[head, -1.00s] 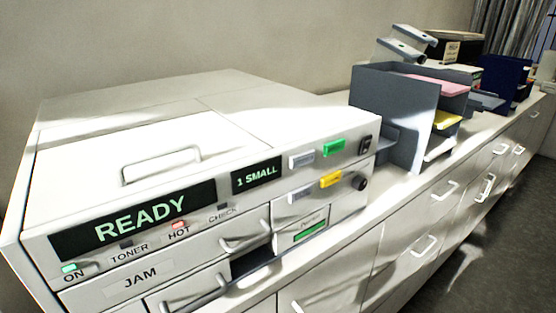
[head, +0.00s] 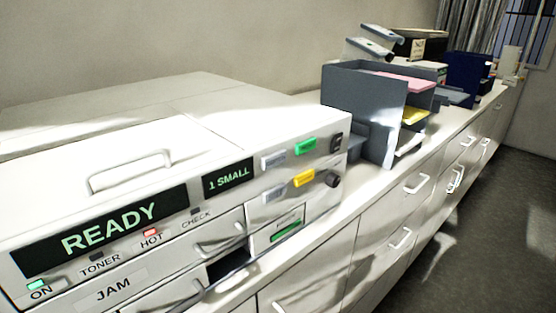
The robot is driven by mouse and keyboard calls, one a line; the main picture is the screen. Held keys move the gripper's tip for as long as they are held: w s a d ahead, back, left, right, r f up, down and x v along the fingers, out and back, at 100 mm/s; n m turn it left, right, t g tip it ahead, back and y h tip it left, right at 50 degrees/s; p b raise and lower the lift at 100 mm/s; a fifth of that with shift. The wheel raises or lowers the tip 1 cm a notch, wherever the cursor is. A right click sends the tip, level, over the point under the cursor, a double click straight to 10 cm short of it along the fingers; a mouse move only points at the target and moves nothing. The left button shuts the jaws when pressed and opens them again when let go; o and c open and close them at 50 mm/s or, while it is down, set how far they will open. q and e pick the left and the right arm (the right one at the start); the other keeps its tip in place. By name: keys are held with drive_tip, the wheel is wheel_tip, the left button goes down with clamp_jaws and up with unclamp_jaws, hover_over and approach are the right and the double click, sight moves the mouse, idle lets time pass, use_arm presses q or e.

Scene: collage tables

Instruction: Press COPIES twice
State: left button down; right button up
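A white copier (head: 200,122) fills the lower left of the head view. Its large display (head: 108,228) reads READY and its small display (head: 228,178) reads 1 SMALL. Right of the small display are a grey button (head: 273,160), a green button (head: 306,146), a lower grey button (head: 275,193) and a yellow button (head: 304,177). Their labels are too small to read, so I cannot tell which is COPIES. A black switch (head: 336,143) and black knob (head: 333,180) sit at the panel's right end. The ON light is green and HOT is red. Neither gripper is in view.
A grey paper sorter (head: 362,108) with pink and yellow sheets stands right of the copier. Behind it are a stapler-like grey device (head: 372,46), a dark box (head: 420,44) and a blue holder (head: 468,78). White drawers (head: 405,190) with protruding handles run below the counter. The dark floor at right is clear.

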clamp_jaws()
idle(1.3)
